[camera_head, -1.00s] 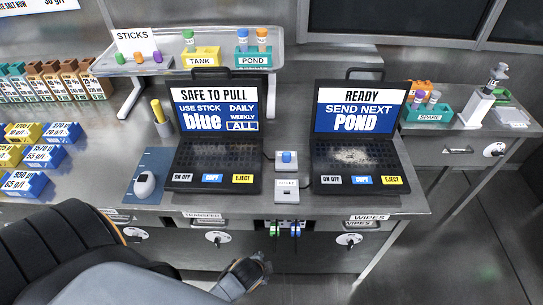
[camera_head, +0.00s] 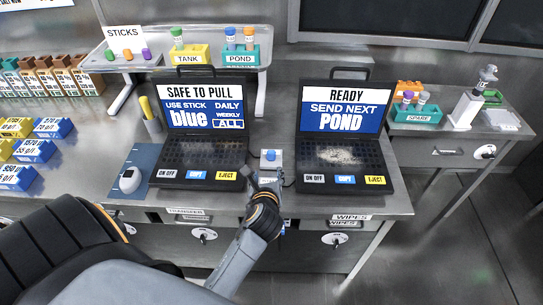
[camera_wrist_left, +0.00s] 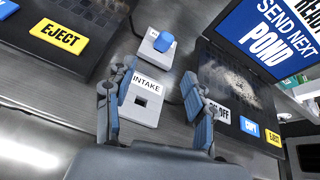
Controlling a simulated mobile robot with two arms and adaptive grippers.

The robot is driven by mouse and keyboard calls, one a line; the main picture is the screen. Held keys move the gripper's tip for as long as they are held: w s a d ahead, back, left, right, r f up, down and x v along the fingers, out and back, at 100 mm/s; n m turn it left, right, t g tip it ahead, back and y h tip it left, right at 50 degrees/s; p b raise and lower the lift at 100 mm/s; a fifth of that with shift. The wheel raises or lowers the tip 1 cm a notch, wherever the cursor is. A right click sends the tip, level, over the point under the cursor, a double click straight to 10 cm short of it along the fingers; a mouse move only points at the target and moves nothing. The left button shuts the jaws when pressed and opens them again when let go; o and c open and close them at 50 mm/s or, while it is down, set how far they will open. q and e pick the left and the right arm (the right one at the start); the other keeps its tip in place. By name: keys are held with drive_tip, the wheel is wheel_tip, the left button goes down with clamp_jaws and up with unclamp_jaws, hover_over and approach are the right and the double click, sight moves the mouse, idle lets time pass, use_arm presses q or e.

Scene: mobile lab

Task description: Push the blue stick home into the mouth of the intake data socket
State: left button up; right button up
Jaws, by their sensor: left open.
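The intake data socket (camera_wrist_left: 141,101) is a small white block labelled INTAKE with a dark, empty-looking mouth, between the two open cases. In the head view my arm mostly hides it. Behind it a blue piece (camera_head: 270,154), which may be the blue stick, sits on a second white block; it also shows in the left wrist view (camera_wrist_left: 163,41). My left gripper (camera_head: 263,180) is over the front edge of the bench at the intake socket. In the left wrist view its fingers (camera_wrist_left: 158,75) are open and empty, one each side of the socket. My right gripper is not in view.
The left case (camera_head: 200,178) and right case (camera_head: 345,180) stand close on both sides. A stick shelf (camera_head: 205,60) is at the back. A white mouse-like device (camera_head: 130,179) lies on a blue mat. A teal SPARE rack (camera_head: 413,117) stands at right.

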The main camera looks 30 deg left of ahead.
sight(271, 156)
use_arm(q)
drive_tip(key=w+a+f+m, duration=0.1)
drive_tip(key=w, duration=0.1)
drive_tip(key=w+a+f+m, duration=0.1)
drive_tip(key=w, duration=0.2)
drive_tip(key=w+a+f, duration=0.1)
drive_tip(key=w+a, duration=0.1)
drive_tip(key=w, duration=0.1)
drive_tip(key=shift+w+m+t, duration=0.15)
drive_tip(key=shift+m+t, duration=0.15)
drive_tip(key=shift+m, duration=0.1)
drive_tip(key=x, duration=0.5)
drive_tip(key=shift+a+f, duration=0.15)
drive_tip(key=shift+f, duration=0.25)
drive_tip(key=shift+r, duration=0.1)
drive_tip(key=c, duration=1.1)
